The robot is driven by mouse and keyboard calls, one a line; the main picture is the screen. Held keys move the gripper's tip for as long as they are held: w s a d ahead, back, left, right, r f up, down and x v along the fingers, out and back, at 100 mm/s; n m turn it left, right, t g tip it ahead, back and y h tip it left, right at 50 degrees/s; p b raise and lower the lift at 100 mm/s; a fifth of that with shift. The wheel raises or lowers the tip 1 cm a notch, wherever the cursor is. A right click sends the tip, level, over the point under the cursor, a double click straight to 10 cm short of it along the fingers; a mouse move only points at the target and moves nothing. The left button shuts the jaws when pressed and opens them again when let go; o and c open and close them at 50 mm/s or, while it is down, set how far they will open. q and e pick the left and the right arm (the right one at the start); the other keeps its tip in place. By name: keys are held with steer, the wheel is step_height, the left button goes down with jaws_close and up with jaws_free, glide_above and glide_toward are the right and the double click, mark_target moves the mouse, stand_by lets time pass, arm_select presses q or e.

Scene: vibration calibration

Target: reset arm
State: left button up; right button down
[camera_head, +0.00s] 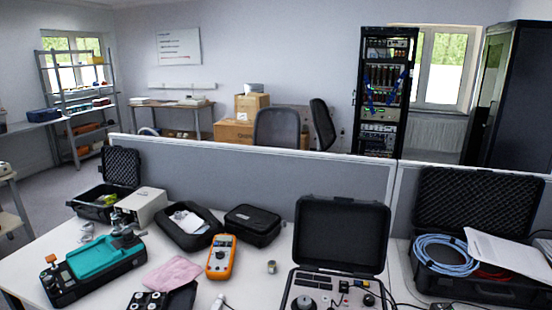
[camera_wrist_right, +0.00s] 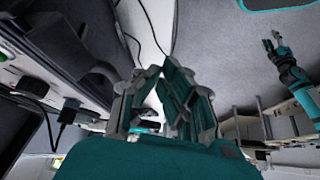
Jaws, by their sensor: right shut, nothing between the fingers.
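My right gripper (camera_wrist_right: 155,72) is at the middle of the right wrist view, its teal and grey fingers closed together at the tips with nothing between them. A teal and grey arm at the right of that view ends in a gripper (camera_wrist_right: 272,42), which looks like my left one; its fingers are spread and empty. Neither gripper shows in the head view.
The white table (camera_head: 120,292) holds a teal-topped instrument (camera_head: 105,262), an orange multimeter (camera_head: 221,258), a pink cloth (camera_head: 172,274), a black case (camera_head: 252,224), an open black instrument case (camera_head: 342,235) and another with blue cable (camera_head: 445,255). A grey partition (camera_head: 250,175) stands behind. Loose cables lie at front right.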

steer(key=s+d+f+m+h, duration=0.25)
steer(key=s+m, duration=0.25)
steer(key=s, duration=0.5)
steer(key=s+d+f+m+h, duration=0.1)
steer(key=s+d+m+h, duration=0.3)
steer(key=s, duration=0.6)
step_height(320, 180, down, 25)
steer(key=s+a+y, duration=0.1)
steer(key=a, duration=0.2)
steer(key=s+d+f+g, duration=0.1)
steer(key=s+d+f, duration=0.2)
steer(key=s+f, duration=1.4)
steer(key=shift+d+f+g, duration=0.15)
steer(key=shift+g, duration=0.25)
